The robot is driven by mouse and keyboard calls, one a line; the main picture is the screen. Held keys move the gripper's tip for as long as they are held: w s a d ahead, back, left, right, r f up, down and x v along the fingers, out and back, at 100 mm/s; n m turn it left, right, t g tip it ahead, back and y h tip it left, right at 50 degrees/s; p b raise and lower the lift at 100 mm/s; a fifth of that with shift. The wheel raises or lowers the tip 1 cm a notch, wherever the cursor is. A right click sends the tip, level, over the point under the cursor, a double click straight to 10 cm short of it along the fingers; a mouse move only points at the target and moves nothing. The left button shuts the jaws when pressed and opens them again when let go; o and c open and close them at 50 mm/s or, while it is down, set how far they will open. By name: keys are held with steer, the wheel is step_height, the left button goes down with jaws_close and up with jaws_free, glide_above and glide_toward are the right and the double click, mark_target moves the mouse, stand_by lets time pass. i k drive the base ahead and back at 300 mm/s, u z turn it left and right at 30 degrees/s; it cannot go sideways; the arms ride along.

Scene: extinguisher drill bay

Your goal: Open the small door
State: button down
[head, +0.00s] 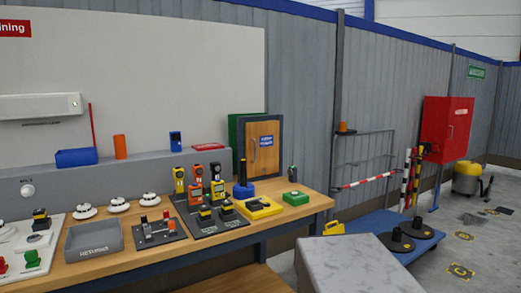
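A small cabinet with a dark frame (260,117) and a green side stands at the back right of the wooden workbench. Its small wooden door (263,165) carries a blue label (266,141) in its upper part. A thin dark vertical handle (253,150) seems to be on the door's left side. The door looks shut in its frame. My gripper is not in view.
The workbench (300,214) holds a yellow device (258,207), a green box (296,197) and several handheld meters in front of the cabinet. A grey returns tray (94,239) sits further left. A blue platform cart (365,222) and a red wall cabinet (447,130) are to the right.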

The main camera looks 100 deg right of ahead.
mark_target(262, 138)
steer(key=k, duration=2.8)
steer(key=z, duration=0.85)
steer(key=i, duration=0.4)
steer(key=z, duration=0.15)
